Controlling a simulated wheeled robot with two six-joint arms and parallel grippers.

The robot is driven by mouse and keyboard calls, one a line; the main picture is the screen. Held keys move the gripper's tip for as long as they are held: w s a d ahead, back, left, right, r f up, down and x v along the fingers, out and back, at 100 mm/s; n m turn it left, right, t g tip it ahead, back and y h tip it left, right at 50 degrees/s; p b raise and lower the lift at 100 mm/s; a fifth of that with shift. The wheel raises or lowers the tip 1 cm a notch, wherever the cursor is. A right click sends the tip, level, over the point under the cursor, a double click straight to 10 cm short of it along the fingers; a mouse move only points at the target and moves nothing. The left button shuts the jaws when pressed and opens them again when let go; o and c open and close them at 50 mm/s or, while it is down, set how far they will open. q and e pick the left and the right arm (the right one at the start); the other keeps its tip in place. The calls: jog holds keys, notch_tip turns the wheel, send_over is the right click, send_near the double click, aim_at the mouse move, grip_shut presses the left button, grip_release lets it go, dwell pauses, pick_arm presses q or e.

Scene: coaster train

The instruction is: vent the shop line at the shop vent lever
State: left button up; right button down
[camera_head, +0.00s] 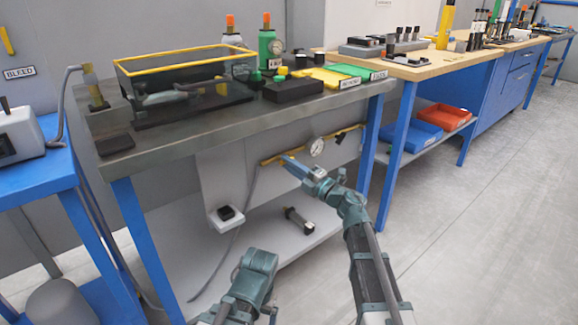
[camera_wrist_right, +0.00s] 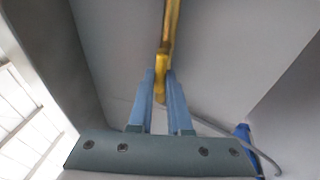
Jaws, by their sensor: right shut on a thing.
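A thin yellow pipe (camera_head: 270,159) runs along the panel under the dark workbench, with a round white gauge (camera_head: 316,146) on it. My right gripper (camera_head: 287,160) reaches in under the bench top to the pipe's left part. In the right wrist view, its two blue fingers (camera_wrist_right: 160,82) are closed around the lower end of a yellow lever (camera_wrist_right: 162,64). The brass-yellow pipe (camera_wrist_right: 172,18) shows above that. In the head view the fingers hide most of the lever. Part of my left arm shows at the bottom, but its fingers do not show.
The workbench edge (camera_head: 190,147) lies above my right gripper. A grey hose (camera_head: 246,205) hangs from the pipe's left end. A lower shelf (camera_head: 262,240) holds a small dark-and-silver part (camera_head: 299,220). Blue legs (camera_head: 372,145) flank the space.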

dwell(0.5)
jog(key=c, duration=0.9)
grip_release()
jog(key=shift+o, duration=0.2)
jog(key=shift+d, duration=0.1)
jog(key=b+v, duration=0.2)
jog(key=v, duration=1.1)
jog(key=shift+s+d+b, duration=0.25)
jog(key=shift+s+b, duration=0.05)
jog(key=shift+b, duration=0.1)
jog(key=shift+f, duration=0.1)
